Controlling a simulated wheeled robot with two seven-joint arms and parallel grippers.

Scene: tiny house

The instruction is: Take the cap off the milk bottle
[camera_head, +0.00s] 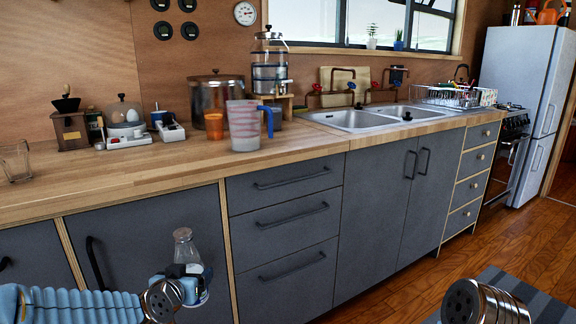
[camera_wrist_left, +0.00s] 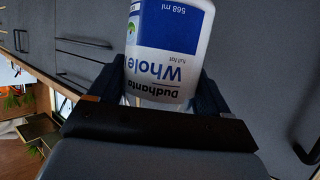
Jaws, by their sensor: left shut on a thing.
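The milk bottle (camera_head: 187,248) is upright in front of the grey cabinet doors, below counter height. In the left wrist view the bottle (camera_wrist_left: 170,50) shows a white and blue label reading "Whole", upside down in the picture. The fingers of my left gripper (camera_wrist_left: 163,92) lie on both sides of it. The bottle's top is small in the head view, and I cannot tell whether a cap is on it. My right gripper is not in view.
The wooden counter (camera_head: 120,185) holds a measuring jug (camera_head: 243,125), an orange cup (camera_head: 214,126), a large pot (camera_head: 205,92) and a glass (camera_head: 15,160). The sink (camera_head: 365,118) is further right. Grey drawers (camera_head: 285,220) stand right of the bottle. Wooden floor (camera_head: 420,275) is open at right.

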